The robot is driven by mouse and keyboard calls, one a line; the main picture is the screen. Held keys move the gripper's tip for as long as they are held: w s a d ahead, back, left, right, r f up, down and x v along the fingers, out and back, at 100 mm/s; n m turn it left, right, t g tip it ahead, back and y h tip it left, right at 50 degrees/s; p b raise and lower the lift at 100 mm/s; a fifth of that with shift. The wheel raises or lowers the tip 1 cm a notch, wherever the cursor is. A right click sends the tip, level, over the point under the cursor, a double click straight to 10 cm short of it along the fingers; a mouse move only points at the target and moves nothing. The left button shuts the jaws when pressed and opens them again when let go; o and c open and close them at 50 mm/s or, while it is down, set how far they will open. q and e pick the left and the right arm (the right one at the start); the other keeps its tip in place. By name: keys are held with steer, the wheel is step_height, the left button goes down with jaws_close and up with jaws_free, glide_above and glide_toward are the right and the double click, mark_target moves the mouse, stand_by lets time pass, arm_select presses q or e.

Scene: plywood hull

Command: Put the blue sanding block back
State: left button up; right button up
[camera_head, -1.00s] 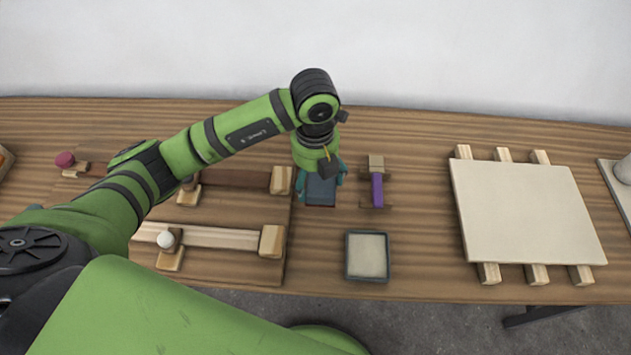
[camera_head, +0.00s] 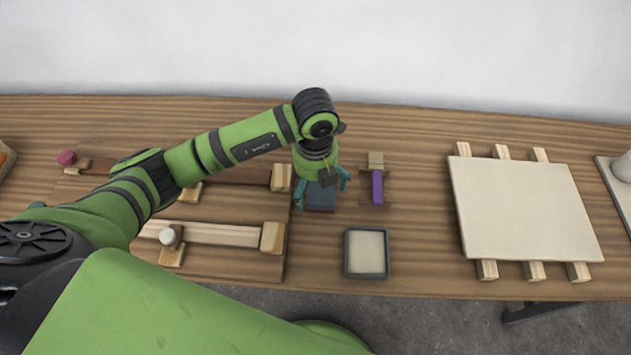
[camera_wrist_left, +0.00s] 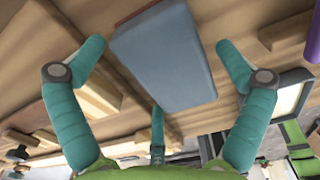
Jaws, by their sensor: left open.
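The blue sanding block (camera_head: 320,199), blue-grey with a thin reddish edge, is under my left gripper (camera_head: 321,186) in the head view, which partly hides it. It appears to rest on the table, just right of the wooden clamp rails. In the left wrist view the block (camera_wrist_left: 165,60) lies between the spread teal fingers of my left gripper (camera_wrist_left: 160,50). Gaps show at its left and right sides, so the gripper is open around it. A third finger is seen below the block; I cannot tell whether it touches. My right gripper is not in view.
A purple block (camera_head: 377,188) on a wooden piece stands close right of the gripper. A grey-rimmed shallow tray (camera_head: 349,253) lies near the front edge. A pale panel (camera_head: 525,210) on wooden strips is at the right. Bare table lies between tray and panel.

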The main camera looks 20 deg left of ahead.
arm_select(q)
steer(key=shift+r, duration=0.1)
steer(key=shift+r, duration=0.2)
step_height(320, 180, up, 12)
steer(key=b, duration=0.1)
steer(key=shift+f+b, duration=0.15)
steer(key=shift+b, duration=0.2)
